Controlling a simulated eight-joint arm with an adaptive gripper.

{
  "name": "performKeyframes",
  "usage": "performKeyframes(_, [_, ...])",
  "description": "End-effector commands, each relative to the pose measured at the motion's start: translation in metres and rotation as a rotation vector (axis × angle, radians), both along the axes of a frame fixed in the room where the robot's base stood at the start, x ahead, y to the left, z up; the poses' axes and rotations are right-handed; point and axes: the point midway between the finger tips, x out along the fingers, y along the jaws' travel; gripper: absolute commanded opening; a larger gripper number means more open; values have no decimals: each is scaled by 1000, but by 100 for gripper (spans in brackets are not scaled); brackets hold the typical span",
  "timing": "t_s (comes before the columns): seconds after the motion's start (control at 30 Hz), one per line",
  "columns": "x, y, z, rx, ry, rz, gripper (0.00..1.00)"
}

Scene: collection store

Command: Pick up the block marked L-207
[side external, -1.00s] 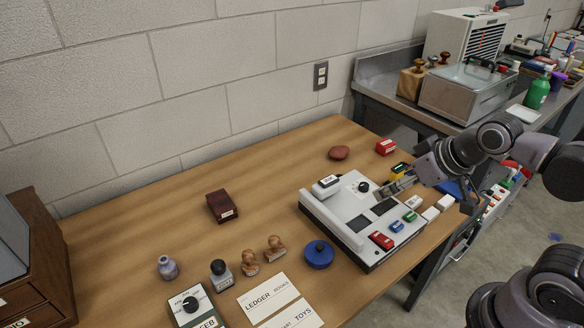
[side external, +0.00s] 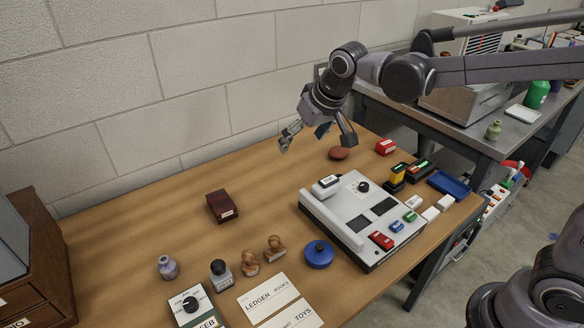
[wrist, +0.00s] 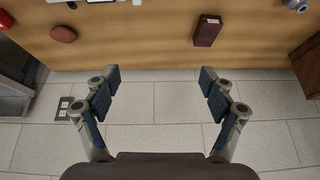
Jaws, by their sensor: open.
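My gripper (side external: 288,138) is open and empty, raised above the back of the table near the wall. Its two spread fingers also show in the wrist view (wrist: 160,76), with nothing between them. No label reading L-207 is legible. A dark red block (side external: 222,206) with a small white label lies left of the middle of the table; it also shows in the wrist view (wrist: 207,35), beyond the fingertips. A bright red block (side external: 386,147) with a white label sits at the back right. Small labelled blocks, one red (side external: 382,240), lie on the grey device (side external: 335,222).
A brown-red oval thing (side external: 339,153) lies at the back. Two wooden stamps (side external: 262,254), a blue round tin (side external: 318,254) and label cards (side external: 268,298) lie in front. A blue tray (side external: 449,185) is at right. The table's back left is clear.

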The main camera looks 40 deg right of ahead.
Motion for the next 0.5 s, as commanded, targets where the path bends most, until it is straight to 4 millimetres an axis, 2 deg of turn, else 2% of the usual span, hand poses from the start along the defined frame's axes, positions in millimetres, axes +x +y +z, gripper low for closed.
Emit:
performKeyframes(0.03, [15,11,-5,-1,7,2,83])
performKeyframes(0.2, [55,43,-26,-3,31,-6,83])
performKeyframes(0.37, [88,76,-55,-5,54,-15,83])
performKeyframes(0.5, [112,105,-86,-11,71,-23,83])
